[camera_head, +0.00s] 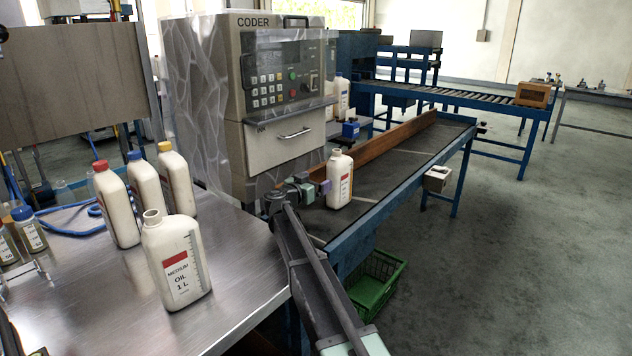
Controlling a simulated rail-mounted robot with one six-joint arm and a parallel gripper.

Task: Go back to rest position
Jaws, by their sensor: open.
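My arm reaches from the bottom of the picture toward the conveyor. My gripper (316,184) is open at its far end, just left of an uncapped white oil bottle (340,184). That bottle stands upright on the dark conveyor belt (390,172) and has a red label patch. The gap between my fingertips and the bottle is too small in the picture to tell whether they touch. Part of the gripper is hard to make out at this distance.
An uncapped one-litre bottle (178,262) stands on the metal table (110,318), with red-, blue- and yellow-capped bottles behind. The coder machine (285,90) stands beside the conveyor. A wooden guide rail (395,138) runs along the belt. A green crate (372,285) is underneath. Floor at right is free.

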